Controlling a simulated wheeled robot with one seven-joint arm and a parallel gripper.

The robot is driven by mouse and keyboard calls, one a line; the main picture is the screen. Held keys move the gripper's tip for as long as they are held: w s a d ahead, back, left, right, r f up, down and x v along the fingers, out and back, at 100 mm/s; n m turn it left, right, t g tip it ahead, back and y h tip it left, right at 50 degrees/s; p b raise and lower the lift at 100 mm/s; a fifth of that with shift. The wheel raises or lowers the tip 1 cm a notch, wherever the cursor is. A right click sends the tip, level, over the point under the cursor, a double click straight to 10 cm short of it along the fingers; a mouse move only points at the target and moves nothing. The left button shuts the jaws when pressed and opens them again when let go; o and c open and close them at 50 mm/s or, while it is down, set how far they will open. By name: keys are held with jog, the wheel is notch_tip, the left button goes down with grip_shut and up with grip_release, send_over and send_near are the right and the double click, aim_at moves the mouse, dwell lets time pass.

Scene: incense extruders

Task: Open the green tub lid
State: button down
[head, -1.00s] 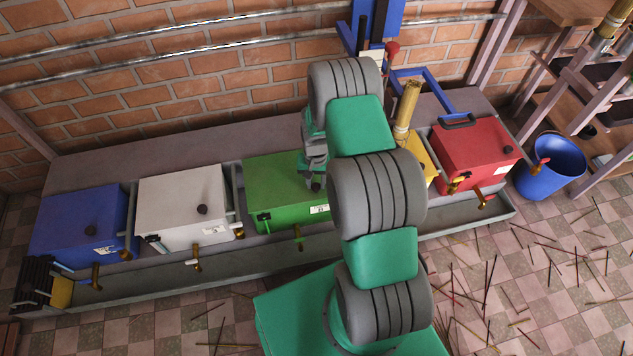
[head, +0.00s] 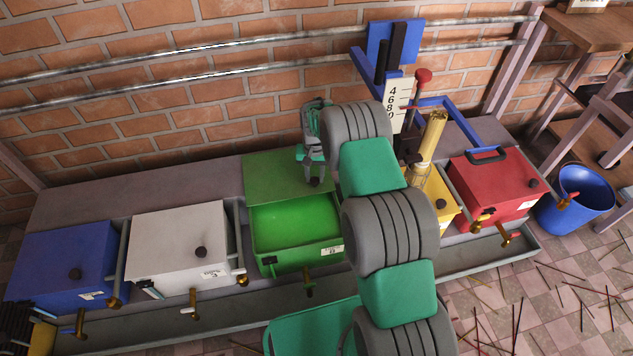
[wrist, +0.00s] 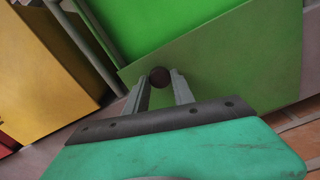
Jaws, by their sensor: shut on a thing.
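The green tub (head: 297,228) stands in the middle of the row, and its bright green inside shows. Its lid (head: 270,172) is slid or swung back toward the wall, leaving the front part of the tub uncovered. My gripper (head: 314,181) is at the lid's dark round knob, above the lid's right half. In the wrist view my gripper (wrist: 160,82) has its two fingers on either side of the dark knob (wrist: 160,76), shut on it. The lid (wrist: 225,75) also shows there, beside the bright inside of the tub (wrist: 165,20).
A white tub (head: 180,245) and a blue tub (head: 62,265) stand to the left, both lidded. A yellow tub (head: 443,205) and a red tub (head: 500,185) stand to the right. A gauge post with a blue frame (head: 392,45) rises behind. Sticks litter the floor at right.

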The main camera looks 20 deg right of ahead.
jog(key=shift+w, duration=0.15)
jog(key=c, duration=1.1)
grip_release()
jog(key=shift+o, duration=0.2)
notch_tip(320, 180, up, 8)
jog(key=p, duration=0.2)
jog(key=shift+p, duration=0.35)
jog(key=shift+f, duration=0.1)
